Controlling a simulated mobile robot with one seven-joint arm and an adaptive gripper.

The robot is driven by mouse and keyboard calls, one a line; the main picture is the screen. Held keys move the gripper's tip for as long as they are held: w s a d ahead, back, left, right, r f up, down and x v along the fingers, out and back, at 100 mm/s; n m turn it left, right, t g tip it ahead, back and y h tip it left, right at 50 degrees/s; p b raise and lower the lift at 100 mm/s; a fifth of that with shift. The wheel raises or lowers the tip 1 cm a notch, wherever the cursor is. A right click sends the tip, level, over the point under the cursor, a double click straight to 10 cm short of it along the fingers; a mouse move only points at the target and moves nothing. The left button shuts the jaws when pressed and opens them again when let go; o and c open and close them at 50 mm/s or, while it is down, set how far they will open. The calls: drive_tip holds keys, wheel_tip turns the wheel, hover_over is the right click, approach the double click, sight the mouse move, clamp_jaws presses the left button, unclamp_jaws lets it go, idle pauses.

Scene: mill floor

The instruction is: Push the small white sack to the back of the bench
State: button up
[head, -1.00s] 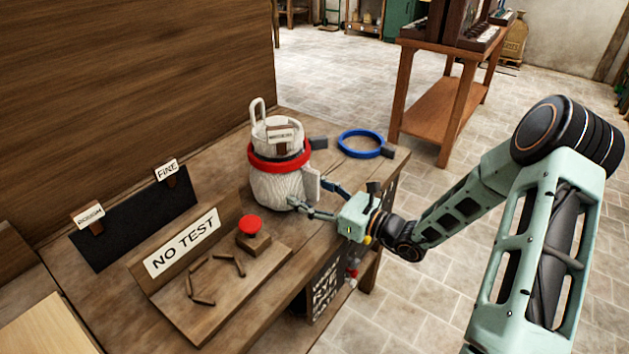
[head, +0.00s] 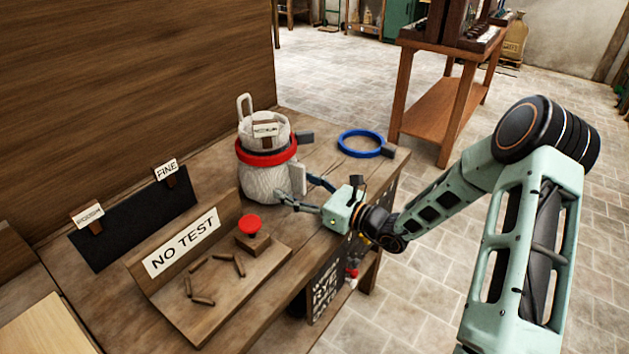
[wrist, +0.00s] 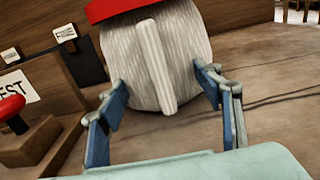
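The small white sack (head: 268,182) stands upright on the wooden bench (head: 318,218), with a red ring (head: 266,154) around its upper part and a small label at its top. Its body also fills the upper middle of the wrist view (wrist: 185,65), with a pale vertical strip on its near side. My gripper (head: 299,190) is open, low over the bench at the sack's near right side. In the wrist view its blue-padded fingers (wrist: 165,95) are spread to either side of the sack's lower part; whether they touch it I cannot tell.
A blue ring (head: 360,133) lies on the bench right of the sack. A red button (head: 249,224) and a NO TEST sign (head: 182,243) are at the left front. A wooden wall (head: 140,95) bounds the bench behind.

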drive_tip(key=shift+w+a, duration=0.1)
drive_tip(key=shift+a, duration=0.15)
drive_tip(key=shift+b+x, duration=0.35)
drive_tip(key=shift+x, duration=2.05)
drive_tip(key=shift+w+a, duration=0.1)
drive_tip(key=shift+a, duration=0.05)
drive_tip(key=shift+b+x, duration=0.45)
drive_tip(key=shift+x, duration=1.9)
drive_tip(key=shift+b+x, duration=0.55)
drive_tip(key=shift+x, duration=1.9)
drive_tip(key=shift+p+v, duration=1.25)
drive_tip(key=shift+v, duration=3.25)
